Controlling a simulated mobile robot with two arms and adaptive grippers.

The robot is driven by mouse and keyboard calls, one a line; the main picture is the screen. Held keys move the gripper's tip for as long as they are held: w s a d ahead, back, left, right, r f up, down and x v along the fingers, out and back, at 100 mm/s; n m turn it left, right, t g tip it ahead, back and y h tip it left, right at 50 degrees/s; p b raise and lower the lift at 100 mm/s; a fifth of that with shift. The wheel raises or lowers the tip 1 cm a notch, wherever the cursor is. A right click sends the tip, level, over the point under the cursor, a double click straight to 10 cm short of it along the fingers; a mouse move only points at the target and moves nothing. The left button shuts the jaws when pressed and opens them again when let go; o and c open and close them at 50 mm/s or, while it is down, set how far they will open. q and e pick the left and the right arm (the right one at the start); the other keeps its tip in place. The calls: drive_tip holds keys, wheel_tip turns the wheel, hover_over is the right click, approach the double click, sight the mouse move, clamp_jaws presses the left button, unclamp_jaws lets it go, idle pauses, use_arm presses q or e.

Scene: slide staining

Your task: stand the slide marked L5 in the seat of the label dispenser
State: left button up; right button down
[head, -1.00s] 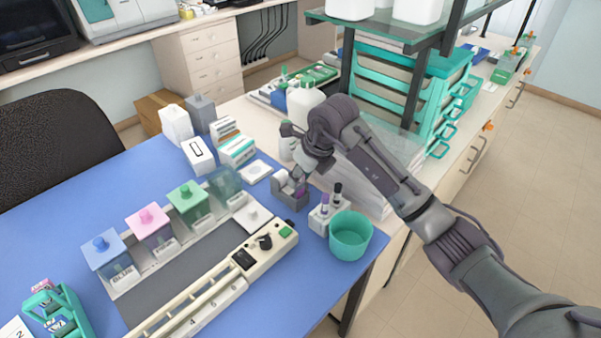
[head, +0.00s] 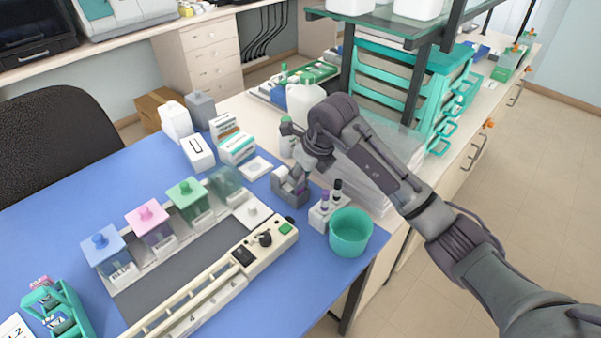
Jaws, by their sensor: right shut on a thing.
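The label dispenser (head: 285,194) is a small grey block on the blue mat, behind the purple- and black-capped tubes. My right gripper (head: 296,183) points down at the dispenser, its fingertips right at or just above it. It is shut on a thin thing with a purple part (head: 300,194), most likely a slide, largely hidden by the fingers. Its mark cannot be read, and I cannot tell whether it touches the seat. My left gripper is out of view.
A teal cup (head: 350,233) and a white tube holder (head: 321,217) stand close to the right of the dispenser. Staining jars with blue (head: 104,252), pink and green lids stand left. A teal rack (head: 58,312) holds slides at the lower left.

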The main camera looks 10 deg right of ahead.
drive_tip(key=shift+f, duration=0.1)
drive_tip(key=c, duration=0.7)
unclamp_jaws()
drive_tip(key=v, duration=1.2)
drive_tip(key=shift+a, duration=0.1)
